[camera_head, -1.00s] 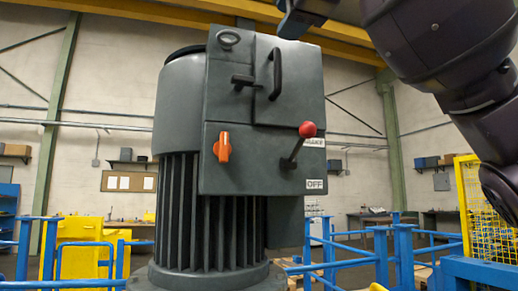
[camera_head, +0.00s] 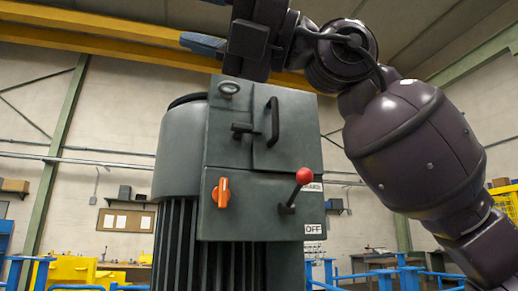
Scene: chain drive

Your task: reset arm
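My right arm (camera_head: 415,150) comes in from the right and reaches over the upper right of the machine. My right gripper (camera_head: 208,23) is above the machine's top, pointing left, with its two bluish fingers apart and nothing seen between them. It looks clear of the machine. The dark grey machine (camera_head: 180,150) has a front box with a door handle (camera_head: 272,121), a latch (camera_head: 242,129), an orange switch (camera_head: 221,192) standing upright and a lever with a red knob (camera_head: 304,175) tilted up to the right. My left gripper is not in view.
An OFF label (camera_head: 313,229) is beside the lever; another label above it is partly hidden by the knob. Blue railings (camera_head: 400,275) and yellow equipment (camera_head: 75,270) stand behind the machine. A yellow beam (camera_head: 100,38) crosses overhead.

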